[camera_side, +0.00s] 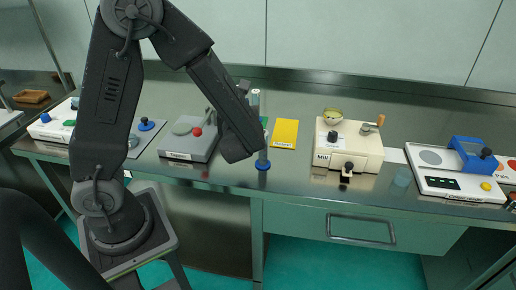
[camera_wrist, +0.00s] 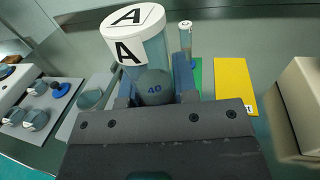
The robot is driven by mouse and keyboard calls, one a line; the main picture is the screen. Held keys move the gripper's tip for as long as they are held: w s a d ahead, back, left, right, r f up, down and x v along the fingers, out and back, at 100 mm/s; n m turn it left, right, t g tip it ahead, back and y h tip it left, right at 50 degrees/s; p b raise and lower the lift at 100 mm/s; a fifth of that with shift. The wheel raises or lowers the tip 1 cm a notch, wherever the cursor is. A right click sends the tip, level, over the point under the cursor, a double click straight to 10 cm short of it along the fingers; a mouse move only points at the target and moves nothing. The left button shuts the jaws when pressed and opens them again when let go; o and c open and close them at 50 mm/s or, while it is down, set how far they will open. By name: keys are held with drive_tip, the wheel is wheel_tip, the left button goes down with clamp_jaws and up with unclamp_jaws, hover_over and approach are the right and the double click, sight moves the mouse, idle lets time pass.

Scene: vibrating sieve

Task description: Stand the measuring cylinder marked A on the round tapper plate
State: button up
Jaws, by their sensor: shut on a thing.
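My gripper (camera_wrist: 154,85) is shut on a clear measuring cylinder (camera_wrist: 155,50) with a white cap marked A. In the side view the cylinder's lower body (camera_side: 263,157) and blue foot (camera_side: 263,167) show beside my gripper, roughly upright; I cannot tell whether the foot touches the bench.
A second slim white-capped cylinder (camera_wrist: 185,38) stands behind, near a green sheet and a yellow pad (camera_side: 285,132). A cream mill (camera_side: 349,143) stands to the right. A white device (camera_side: 455,187) with another round grey plate is farther right. Bench is clear in front of the pad.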

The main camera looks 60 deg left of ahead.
drive_tip(key=w+d+r+m+t+h, duration=0.2)
drive_tip(key=w+r+m+t+h, duration=0.15)
drive_tip(key=w+r, duration=0.6)
drive_tip(key=s+d+f+m+t+h, duration=0.1)
drive_tip(key=d+f+m+h, duration=0.1)
drive_tip(key=d+f, duration=0.3)
drive_tip(key=s+d+f+m+t+h, duration=0.1)
drive_tip(key=d+f+m+t+h, duration=0.1)
drive_tip(key=d+f+h, duration=0.3)
drive_tip(key=s+d+f+m+t+h, duration=0.1)
drive_tip(key=d+f+m+h, duration=0.2)
drive_tip(key=f, duration=0.6)
drive_tip(key=shift+s+d+m+t+h, duration=0.2)
drive_tip(key=shift+d+h, duration=0.1)
drive_tip(key=shift+d, duration=0.2)
drive_tip(key=shift+s+d+m+t+h, duration=0.15)
drive_tip(key=shift+d+h, duration=0.1)
drive_tip(key=shift+d, duration=0.2)
wheel_tip(320, 180, up, 13)
drive_tip(key=s+a+n+g+y, duration=0.4)
drive_tip(key=a+n+g+y, duration=0.15)
drive_tip(key=a+y, duration=0.3)
drive_tip(key=s+a+n+g+y, duration=0.45)
drive_tip(key=a+n+y, duration=0.25)
drive_tip(key=a, duration=0.2)
drive_tip(key=shift+m+t, duration=0.35)
drive_tip(key=shift+t, duration=0.15)
drive_tip(key=shift+w+f, duration=0.1)
drive_tip(key=shift+f, duration=2.55)
